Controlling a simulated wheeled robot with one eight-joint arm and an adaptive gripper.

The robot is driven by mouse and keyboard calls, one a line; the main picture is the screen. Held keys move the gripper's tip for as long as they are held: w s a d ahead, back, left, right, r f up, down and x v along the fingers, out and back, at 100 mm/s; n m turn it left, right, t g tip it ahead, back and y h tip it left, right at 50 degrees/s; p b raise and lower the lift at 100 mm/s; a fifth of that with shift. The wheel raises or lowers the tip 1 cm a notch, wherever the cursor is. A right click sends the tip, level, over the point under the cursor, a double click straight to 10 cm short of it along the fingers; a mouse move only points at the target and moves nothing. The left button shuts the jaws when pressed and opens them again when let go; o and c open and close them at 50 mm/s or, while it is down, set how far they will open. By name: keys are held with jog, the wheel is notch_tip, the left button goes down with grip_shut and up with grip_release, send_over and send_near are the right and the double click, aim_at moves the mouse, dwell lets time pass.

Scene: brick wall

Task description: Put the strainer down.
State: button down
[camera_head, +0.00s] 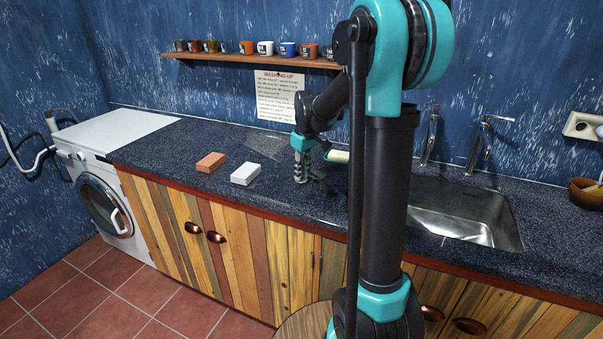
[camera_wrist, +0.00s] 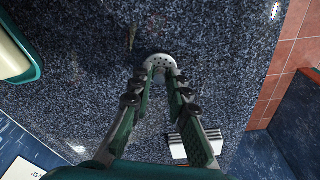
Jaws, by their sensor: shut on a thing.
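The strainer (camera_wrist: 160,62) is a small round grey-white disc with holes. In the wrist view it sits at the fingertips of my gripper (camera_wrist: 161,74), which is shut on it. In the head view my gripper (camera_head: 301,174) points down over the dark speckled counter (camera_head: 215,140), left of the sink (camera_head: 455,212). The strainer is too small to make out clearly there. I cannot tell whether it touches the counter.
An orange brick (camera_head: 211,162) and a white block (camera_head: 246,173) lie left of my gripper. A cream thing in a teal holder (camera_wrist: 12,55) is close by. A small brownish thing (camera_wrist: 131,37) lies near the strainer. Taps (camera_head: 482,140) stand behind the sink.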

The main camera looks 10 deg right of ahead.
aim_at(305, 182)
jog(key=shift+f, duration=0.2)
jog(key=shift+f, duration=0.15)
jog(key=c, duration=1.5)
grip_release()
jog(key=shift+o, duration=0.2)
notch_tip(305, 182, up, 12)
jog(key=s, duration=0.1)
jog(key=shift+d, duration=0.4)
jog(key=shift+s, duration=0.1)
